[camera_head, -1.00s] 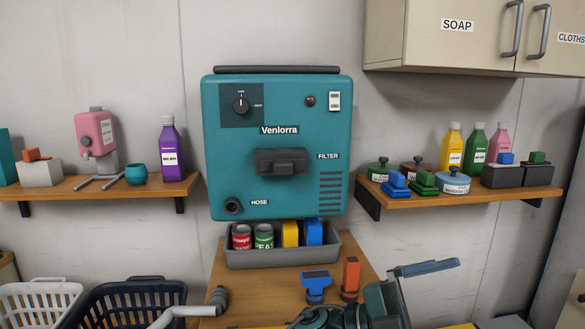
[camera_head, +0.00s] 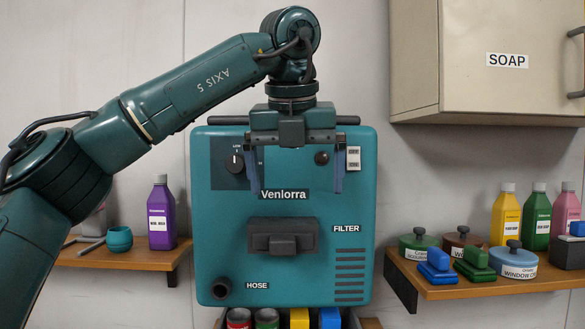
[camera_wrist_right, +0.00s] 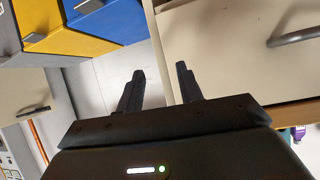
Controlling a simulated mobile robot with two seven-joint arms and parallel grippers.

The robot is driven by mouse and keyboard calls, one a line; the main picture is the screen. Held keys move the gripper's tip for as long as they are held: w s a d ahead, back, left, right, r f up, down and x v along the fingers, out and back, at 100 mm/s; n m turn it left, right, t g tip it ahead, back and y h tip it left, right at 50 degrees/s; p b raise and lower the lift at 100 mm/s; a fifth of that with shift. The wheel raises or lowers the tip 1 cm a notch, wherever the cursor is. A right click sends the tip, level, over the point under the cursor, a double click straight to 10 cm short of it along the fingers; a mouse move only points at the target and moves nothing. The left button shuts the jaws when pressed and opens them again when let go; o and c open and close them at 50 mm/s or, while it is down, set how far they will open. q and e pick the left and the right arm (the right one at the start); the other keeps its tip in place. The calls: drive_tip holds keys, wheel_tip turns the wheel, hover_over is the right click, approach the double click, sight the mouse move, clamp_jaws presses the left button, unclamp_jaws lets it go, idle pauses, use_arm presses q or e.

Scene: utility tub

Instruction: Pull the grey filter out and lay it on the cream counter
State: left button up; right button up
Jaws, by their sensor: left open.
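The dark grey filter (camera_head: 284,237) sits in the front of the teal Venlorra unit (camera_head: 225,262), left of the FILTER label, with its blocky grip sticking out. My left gripper (camera_head: 296,187) hangs above it in the head view, pointing down in front of the unit's upper part. Its two fingers are spread wide with nothing between them. My right gripper (camera_wrist_right: 160,72) shows in the right wrist view, its dark fingers apart and empty. I cannot pick out the cream counter for sure in either view.
A right shelf (camera_head: 480,286) holds bottles, lidded pots and small blocks. A left shelf (camera_head: 125,254) holds a purple bottle (camera_head: 161,215) and a teal cup (camera_head: 119,239). A SOAP cupboard (camera_head: 470,85) hangs upper right. A cream front with a handle (camera_wrist_right: 298,37) shows in the right wrist view.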

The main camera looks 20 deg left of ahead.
sight(283, 236)
use_arm(q)
drive_tip(key=shift+n+y, duration=0.4)
drive_tip(key=shift+n, duration=0.1)
drive_tip(key=x, duration=0.3)
drive_tip(key=a+x, duration=0.1)
drive_tip(key=x, duration=0.3)
drive_tip(key=a+x, duration=0.1)
drive_tip(key=x, duration=0.3)
drive_tip(key=shift+w+a+r, duration=0.1)
drive_tip(key=shift+c, duration=0.4)
drive_tip(key=c, duration=0.6)
drive_tip(key=shift+o, duration=0.2)
drive_tip(key=shift+b, duration=0.3)
drive_tip(key=shift+s+d+b, duration=0.4)
drive_tip(key=shift+s+b, duration=0.2)
drive_tip(key=shift+s, duration=0.2)
drive_tip(key=shift+s+d+b, duration=0.35)
drive_tip(key=shift+s+b, duration=0.25)
drive_tip(key=shift+s, duration=0.15)
drive_tip(key=shift+s+d+b, duration=0.4)
drive_tip(key=shift+s+b, duration=0.2)
drive_tip(key=shift+s, duration=0.2)
drive_tip(key=shift+s+d+b, duration=0.35)
drive_tip(key=shift+s+b, duration=0.1)
drive_tip(key=shift+s, duration=0.3)
drive_tip(key=shift+s+d+b, duration=0.35)
drive_tip(key=shift+s+b, duration=0.1)
drive_tip(key=shift+s, duration=0.3)
